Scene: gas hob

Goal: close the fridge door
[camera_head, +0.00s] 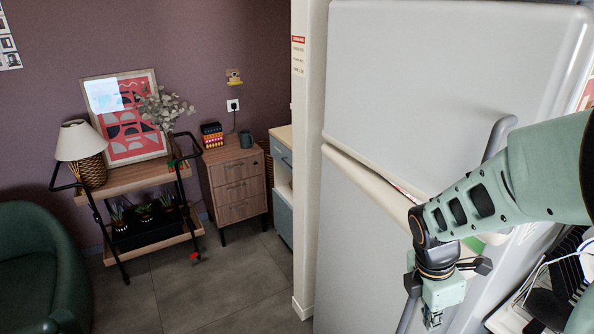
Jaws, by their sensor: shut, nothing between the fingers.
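The white fridge stands at the right, with a large upper door (430,75) and a lower door (355,245) beneath it. The lower door is ajar: its cream top edge (370,182) juts out below the upper door, leaving a gap toward the right. The upper door looks shut. A grey handle (497,137) shows on the upper door, and part of a lower handle (408,314) shows beside my gripper. My gripper (434,319) is shut and empty, pointing down in front of the lower door. My arm hides part of the door and the gap. Contact cannot be told.
A counter with a dark rack and cables (548,295) is at the lower right, close to my arm. A cream wall edge (308,150) borders the fridge's left side. Left are a wooden drawer cabinet (238,185), a trolley (130,180) and a green armchair (35,265). Grey floor (225,285) is clear.

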